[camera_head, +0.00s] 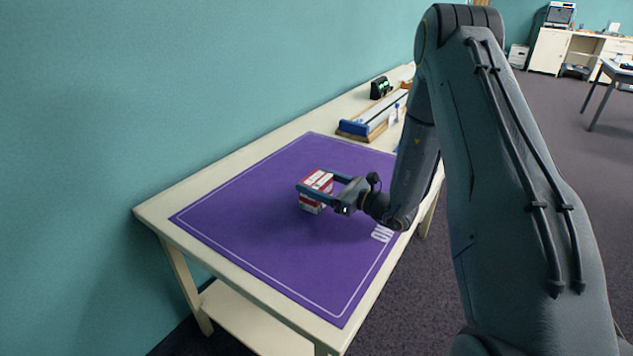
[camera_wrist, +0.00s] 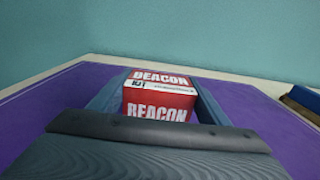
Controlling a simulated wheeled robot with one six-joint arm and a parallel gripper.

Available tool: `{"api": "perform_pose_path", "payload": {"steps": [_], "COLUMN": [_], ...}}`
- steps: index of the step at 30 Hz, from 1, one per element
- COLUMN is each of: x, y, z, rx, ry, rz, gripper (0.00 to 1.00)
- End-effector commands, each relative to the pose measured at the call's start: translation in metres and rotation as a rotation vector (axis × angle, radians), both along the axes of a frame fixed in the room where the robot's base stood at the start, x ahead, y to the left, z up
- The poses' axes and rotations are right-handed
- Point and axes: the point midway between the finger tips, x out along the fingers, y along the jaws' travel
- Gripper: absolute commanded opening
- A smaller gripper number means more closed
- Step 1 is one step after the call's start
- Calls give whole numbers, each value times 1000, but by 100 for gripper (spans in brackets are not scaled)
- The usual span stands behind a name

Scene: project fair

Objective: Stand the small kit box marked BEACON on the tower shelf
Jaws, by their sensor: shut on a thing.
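A small red and white kit box marked BEACON (camera_wrist: 158,95) sits between my gripper's two fingers in the wrist view. In the head view the box (camera_head: 316,189) is at the middle of a purple mat (camera_head: 260,235) on a long cream table. My gripper (camera_head: 322,190) reaches in from the right, with one finger on each side of the box, and is shut on it. The box looks upright. I cannot tell whether its base touches the mat. I cannot identify a tower shelf in either view.
A wooden and blue track-like device (camera_head: 372,120) and a small black device with green lights (camera_head: 380,87) stand farther along the table (camera_head: 165,207). A teal wall runs along its left side. Dark open floor (camera_head: 530,120) lies to the right, with a white cabinet (camera_head: 548,50) at the back.

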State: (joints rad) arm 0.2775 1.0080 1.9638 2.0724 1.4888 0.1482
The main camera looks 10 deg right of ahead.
Motion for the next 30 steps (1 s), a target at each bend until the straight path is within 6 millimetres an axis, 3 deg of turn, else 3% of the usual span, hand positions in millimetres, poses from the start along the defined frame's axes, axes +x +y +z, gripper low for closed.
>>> {"api": "perform_pose_path", "payload": {"steps": [7, 8, 11, 23, 30], "x": [0, 0, 0, -1, -29], "y": [0, 0, 0, -1, -32], "z": [-3, -4, -3, 1, 0], "rx": [0, 0, 0, 1, 0], "ry": [0, 0, 0, 1, 1], "rz": [0, 0, 0, -1, -6], "gripper": [41, 72, 89, 89, 89]}}
